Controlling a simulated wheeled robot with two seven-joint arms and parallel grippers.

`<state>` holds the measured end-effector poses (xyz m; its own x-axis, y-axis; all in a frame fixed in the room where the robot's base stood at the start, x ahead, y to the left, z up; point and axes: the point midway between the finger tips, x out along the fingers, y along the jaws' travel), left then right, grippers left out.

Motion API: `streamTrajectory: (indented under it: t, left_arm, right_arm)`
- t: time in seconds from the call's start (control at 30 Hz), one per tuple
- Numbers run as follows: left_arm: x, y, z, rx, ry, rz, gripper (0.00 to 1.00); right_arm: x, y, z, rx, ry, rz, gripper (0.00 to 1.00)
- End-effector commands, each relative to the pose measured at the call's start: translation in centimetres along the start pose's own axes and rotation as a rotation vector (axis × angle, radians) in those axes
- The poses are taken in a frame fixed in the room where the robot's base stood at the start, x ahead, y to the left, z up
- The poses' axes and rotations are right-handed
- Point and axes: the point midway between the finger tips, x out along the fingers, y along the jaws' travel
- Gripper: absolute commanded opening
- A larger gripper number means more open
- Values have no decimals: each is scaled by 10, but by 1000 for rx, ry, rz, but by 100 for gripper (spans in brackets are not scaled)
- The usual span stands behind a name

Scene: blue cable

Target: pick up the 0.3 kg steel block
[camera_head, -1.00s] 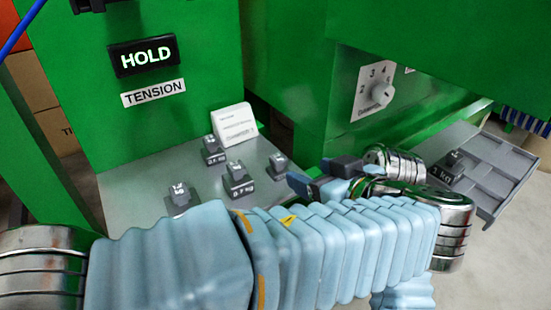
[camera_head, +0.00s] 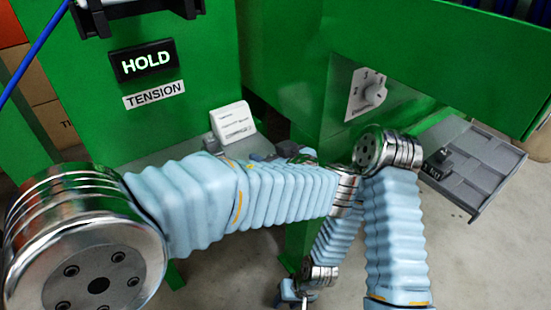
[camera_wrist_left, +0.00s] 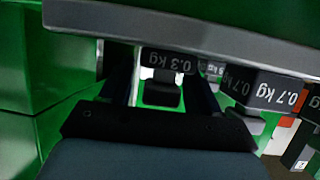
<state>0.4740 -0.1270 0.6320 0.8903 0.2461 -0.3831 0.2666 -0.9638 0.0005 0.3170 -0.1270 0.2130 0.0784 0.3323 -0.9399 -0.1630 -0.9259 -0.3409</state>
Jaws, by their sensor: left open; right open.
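The 0.3 kg steel block (camera_wrist_left: 168,62) shows upside down in the left wrist view, a dark labelled block with a grey knob (camera_wrist_left: 161,94). My left gripper (camera_wrist_left: 160,82) is open, with its dark fingers on either side of the knob. I cannot tell whether they touch it. In the head view, my left gripper (camera_head: 278,153) is at the right end of the grey shelf, partly hidden by my arm, and I cannot make out the block there. My right gripper (camera_head: 297,296) is low at the bottom edge, partly cut off, open and away from the blocks.
Blocks marked 0.7 kg (camera_wrist_left: 272,90) stand close beside the block. My left arm hides most of the grey shelf (camera_head: 172,154). A white sign (camera_head: 232,121) stands behind. An open grey drawer (camera_head: 484,160) with a dark block (camera_head: 438,162) is at the right, below a dial (camera_head: 366,94).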

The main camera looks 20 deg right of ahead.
Motion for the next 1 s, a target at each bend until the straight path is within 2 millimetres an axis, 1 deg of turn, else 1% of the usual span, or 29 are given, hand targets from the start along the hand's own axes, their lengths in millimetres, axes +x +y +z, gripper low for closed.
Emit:
streamTrajectory:
  t: [0.13, 0.17, 0.5, 0.57, 0.87, 1.0]
  left_arm:
    - [0, 0, 1, 0, 0, 0, 62]
    - [0, 0, 1, 0, 0, 0, 60]
    - [0, 0, 1, 0, 0, 0, 8]
    - [0, 0, 1, 0, 0, 0, 0]
    - [-1, 0, -1, -1, 2, 1, 0]
    - [-5, 0, -10, -3, 3, 1, 0]
  right_arm:
    - [1, 0, 0, 0, 0, 0, 43]
    - [1, 0, 0, 0, 0, 0, 43]
    - [1, 0, 0, 0, -1, 0, 43]
    - [1, 0, 0, 0, 0, 0, 43]
    - [1, 0, 0, 0, 0, 0, 43]
    - [0, 0, 0, 0, 0, 0, 43]
